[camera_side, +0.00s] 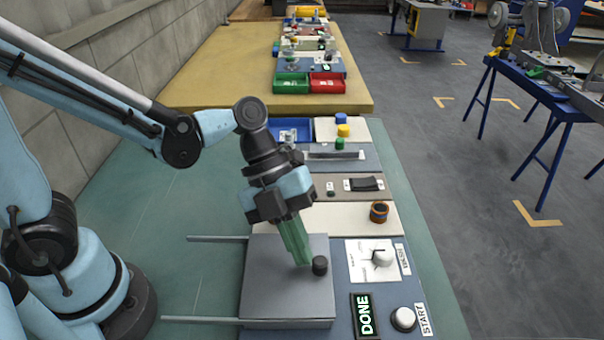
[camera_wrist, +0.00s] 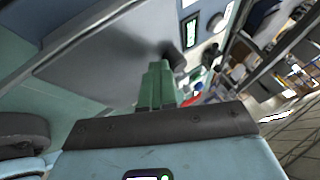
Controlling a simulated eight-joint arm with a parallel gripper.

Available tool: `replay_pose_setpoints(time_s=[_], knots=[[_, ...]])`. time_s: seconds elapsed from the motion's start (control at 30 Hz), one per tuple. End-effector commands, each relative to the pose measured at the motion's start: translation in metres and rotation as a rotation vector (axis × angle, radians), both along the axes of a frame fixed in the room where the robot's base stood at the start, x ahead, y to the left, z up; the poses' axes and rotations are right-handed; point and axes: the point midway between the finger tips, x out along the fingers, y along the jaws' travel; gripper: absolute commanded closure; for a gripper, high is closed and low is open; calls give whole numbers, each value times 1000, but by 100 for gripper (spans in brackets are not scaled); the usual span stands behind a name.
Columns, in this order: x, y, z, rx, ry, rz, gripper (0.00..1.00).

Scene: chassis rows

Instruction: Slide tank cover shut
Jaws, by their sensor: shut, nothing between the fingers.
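The tank cover (camera_side: 270,295) is a flat grey metal plate with a black knob (camera_side: 320,265) near its right edge. It lies over the tank at the front of the chassis row, between two thin rails (camera_side: 205,320) that stick out to the left. My gripper (camera_side: 302,262) has green fingers, shut and empty, pointing down just left of the knob. I cannot tell whether they touch it. In the wrist view the green fingers (camera_wrist: 160,75) show beside the dark knob (camera_wrist: 172,57), with the grey cover (camera_wrist: 110,50) behind. The tank's inside is hidden.
Right of the cover are a white dial (camera_side: 382,258), a lit DONE sign (camera_side: 364,315) and a START button (camera_side: 403,319). Behind are an orange-brown ring (camera_side: 379,212), a black switch (camera_side: 364,184) and a blue tray (camera_side: 290,128). Bare green bench (camera_side: 185,285) lies left.

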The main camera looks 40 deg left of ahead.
Motion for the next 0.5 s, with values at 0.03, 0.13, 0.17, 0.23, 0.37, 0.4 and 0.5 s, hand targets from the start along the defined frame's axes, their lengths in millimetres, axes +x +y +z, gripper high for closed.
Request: replay_pose_setpoints(time_s=[0.03, 0.13, 0.17, 0.23, 0.37, 0.4, 0.5], knots=[[-1, 4, 1, -5, -3, 5, 100], [-9, 17, 1, -2, 1, 7, 100], [-12, 23, 1, 0, 3, 9, 100], [-20, 36, 0, 2, 6, 9, 100], [-17, 46, 17, 3, 7, 6, 100], [-17, 50, 22, 3, 6, 5, 100], [-15, 59, 34, 3, 8, 5, 100]])
